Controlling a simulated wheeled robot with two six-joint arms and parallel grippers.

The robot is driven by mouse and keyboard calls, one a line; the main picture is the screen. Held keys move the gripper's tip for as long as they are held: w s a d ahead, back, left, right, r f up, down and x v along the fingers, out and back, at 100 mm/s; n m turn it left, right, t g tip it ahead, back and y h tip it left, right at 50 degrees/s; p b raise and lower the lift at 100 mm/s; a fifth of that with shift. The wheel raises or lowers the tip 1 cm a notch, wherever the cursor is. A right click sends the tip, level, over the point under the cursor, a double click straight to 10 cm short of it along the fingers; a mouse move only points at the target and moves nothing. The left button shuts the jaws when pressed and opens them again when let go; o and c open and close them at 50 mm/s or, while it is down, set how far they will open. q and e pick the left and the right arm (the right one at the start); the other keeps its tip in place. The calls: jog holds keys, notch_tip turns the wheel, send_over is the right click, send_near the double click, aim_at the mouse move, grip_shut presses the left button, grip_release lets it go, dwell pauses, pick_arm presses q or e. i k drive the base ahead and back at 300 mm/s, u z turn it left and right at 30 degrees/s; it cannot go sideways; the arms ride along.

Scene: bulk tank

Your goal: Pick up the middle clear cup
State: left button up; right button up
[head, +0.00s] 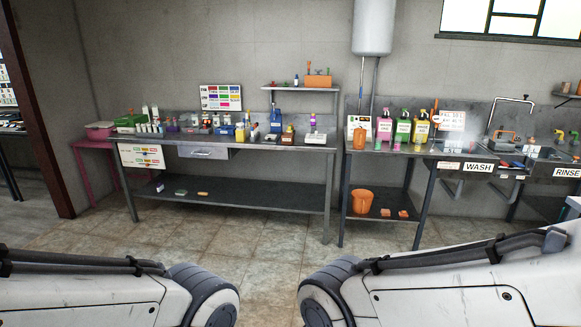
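The clear cups are too small to tell apart from here, so I cannot pick out the middle one. Several small pale containers (150,128) stand near the left end of the long workbench (240,141), among other small items. The bench is across the room, well beyond my arms. Only links of my two arms show along the bottom edge, one at each side. Neither gripper is in view.
A side table (385,151) with colored pump bottles (402,129) stands right of the bench. An orange bucket (361,202) sits on its lower shelf. Wash and rinse sinks (478,167) are at right. The tiled floor (230,240) before the bench is clear.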

aim_at(398, 140)
jog(key=u, duration=0.2)
jog(key=i, duration=4.25)
jog(key=z, duration=1.4)
jog(key=i, duration=1.5)
jog(key=z, duration=0.75)
